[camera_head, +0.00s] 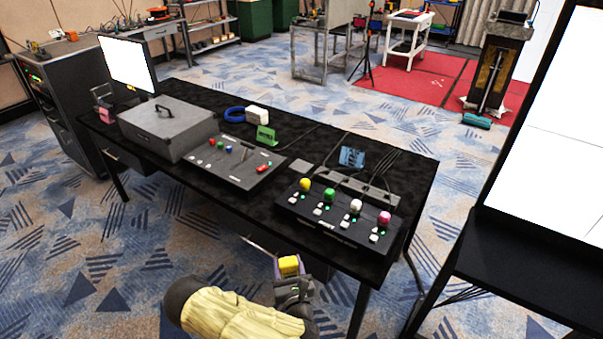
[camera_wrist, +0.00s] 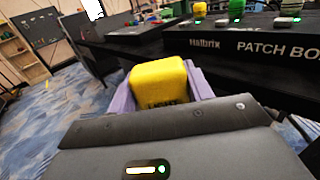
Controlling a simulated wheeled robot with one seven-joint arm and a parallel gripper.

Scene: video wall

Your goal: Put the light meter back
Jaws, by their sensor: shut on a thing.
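My gripper (camera_head: 289,272) is in front of the black table's near edge, low and to the right of the middle. It is shut on a yellow rounded block (camera_head: 289,264). In the wrist view the yellow block (camera_wrist: 160,82) sits between the purple fingers (camera_wrist: 162,95), with dark lettering on its near face that I cannot read. It may be the light meter; no other thing in view is clearly marked as one. The block is held apart from the table.
The black table (camera_head: 215,197) holds a grey case (camera_head: 168,127), a control panel (camera_head: 233,160), and the patch box (camera_head: 338,215) with coloured knobs. A blue ring (camera_head: 234,114), a white block (camera_head: 257,115) and a green card (camera_head: 266,136) stand behind. A large screen (camera_head: 545,130) is at right.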

